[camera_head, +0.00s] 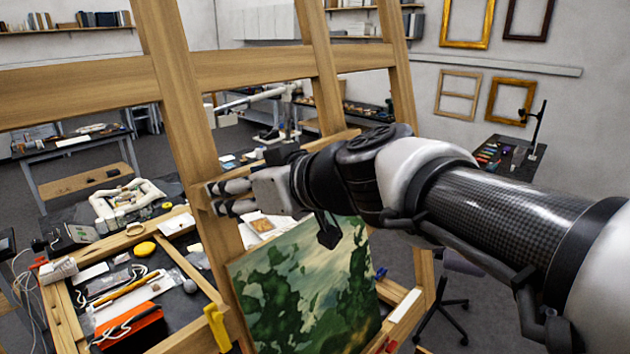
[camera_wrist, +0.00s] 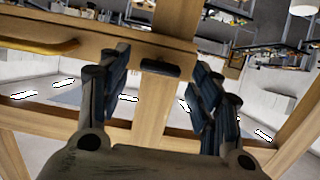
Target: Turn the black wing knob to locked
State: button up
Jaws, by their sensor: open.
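The black wing knob (camera_wrist: 160,68) sits on a wooden crossbar (camera_wrist: 95,42) of the easel in the wrist view. Its wing lies roughly along the crossbar, tilted slightly down to the right. My gripper (camera_wrist: 161,62) is open, with one dark finger on each side of the knob and visible gaps to both. I cannot tell how far the fingertips are from it in depth. In the head view my gripper (camera_head: 212,198) is at the easel's wooden upright (camera_head: 185,100), and I cannot make out the knob there. No locked marking is legible.
A green landscape painting (camera_head: 310,285) leans below my arm on the easel. A yellow clamp (camera_head: 217,328) is at its lower left. A cluttered work table (camera_head: 180,255) with an orange-red box (camera_head: 130,328) stands behind the easel to the left. Easel bars surround my gripper.

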jog(key=shift+c, duration=0.4)
jog(key=c, duration=1)
